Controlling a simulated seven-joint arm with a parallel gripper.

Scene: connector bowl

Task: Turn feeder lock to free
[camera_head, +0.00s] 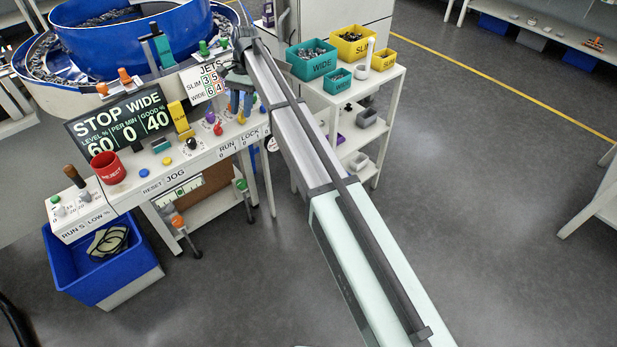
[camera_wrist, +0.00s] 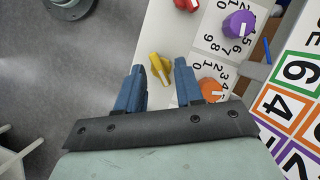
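The console (camera_head: 205,155) carries a LOCK label with 0 and 1 (camera_head: 250,134) at its right front edge, beside a RUN label. My gripper (camera_head: 240,108) hangs over the right end of the console, pointing down. In the wrist view my gripper (camera_wrist: 160,72) is open, with its two blue fingers apart. A small yellow knob (camera_wrist: 155,66) shows between the fingertips, nearer the left one, with no clear grip on it. I cannot tell for sure whether this knob is the feeder lock. A label by it is hidden or unreadable.
A purple knob (camera_wrist: 238,24), a red knob (camera_wrist: 187,4) and an orange knob (camera_wrist: 211,88) stand close to my fingers. A JETS board (camera_head: 207,83) and a STOP WIDE display (camera_head: 118,122) rise behind. A red REJECT cup (camera_head: 107,167) stands left. A shelf with bins (camera_head: 312,60) is right.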

